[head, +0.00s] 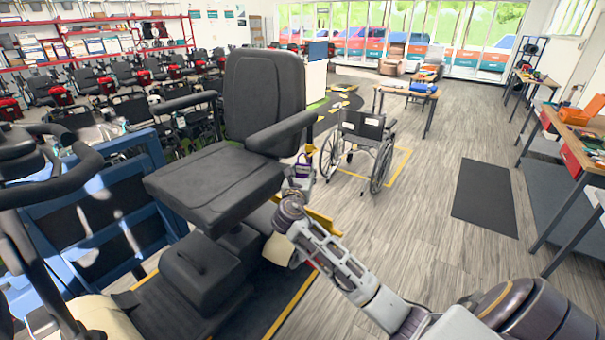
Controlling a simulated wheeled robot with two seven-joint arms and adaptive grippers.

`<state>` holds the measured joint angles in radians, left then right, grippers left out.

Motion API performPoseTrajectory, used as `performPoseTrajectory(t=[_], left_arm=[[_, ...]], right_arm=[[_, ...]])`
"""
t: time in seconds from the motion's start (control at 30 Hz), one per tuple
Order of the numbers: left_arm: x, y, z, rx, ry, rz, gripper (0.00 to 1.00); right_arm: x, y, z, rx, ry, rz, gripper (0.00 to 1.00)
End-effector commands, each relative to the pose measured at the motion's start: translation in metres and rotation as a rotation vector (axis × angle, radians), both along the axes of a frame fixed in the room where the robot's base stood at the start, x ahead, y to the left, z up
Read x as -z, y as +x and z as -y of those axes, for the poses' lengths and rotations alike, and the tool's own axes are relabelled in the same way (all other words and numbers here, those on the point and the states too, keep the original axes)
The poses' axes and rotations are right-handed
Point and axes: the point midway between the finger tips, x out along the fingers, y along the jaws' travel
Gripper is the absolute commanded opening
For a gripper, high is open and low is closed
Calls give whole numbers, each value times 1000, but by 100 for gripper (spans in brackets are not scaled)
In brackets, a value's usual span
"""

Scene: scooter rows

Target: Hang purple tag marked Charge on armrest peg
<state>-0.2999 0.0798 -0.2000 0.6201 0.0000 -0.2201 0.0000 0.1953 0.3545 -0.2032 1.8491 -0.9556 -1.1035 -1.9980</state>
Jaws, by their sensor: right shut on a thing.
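A black mobility scooter seat (225,180) with a tall backrest stands left of centre. Its near armrest (282,131) sticks out to the right of the backrest. My right arm reaches in from the lower right, and my right gripper (297,186) is beside the seat's right edge, below the armrest. It is shut on a small purple and white tag (303,167), held upright just under the armrest and apart from it. The word on the tag is too small to read. I cannot make out a peg on the armrest. My left gripper is not in view.
The scooter's tiller and handlebar (45,165) stand at the left, before a blue frame (100,215). A wheelchair (360,145) stands behind my right gripper. A workbench (570,150) lines the right wall. The wooden floor around a dark mat (485,195) is clear.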

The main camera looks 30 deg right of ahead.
Motion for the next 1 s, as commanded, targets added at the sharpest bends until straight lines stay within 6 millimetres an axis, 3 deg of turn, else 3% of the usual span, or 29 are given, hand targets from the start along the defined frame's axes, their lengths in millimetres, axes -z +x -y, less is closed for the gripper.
performPoseTrajectory(t=[1.0], left_arm=[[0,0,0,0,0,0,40]], right_arm=[[0,3,8,0,-1,1,32]])
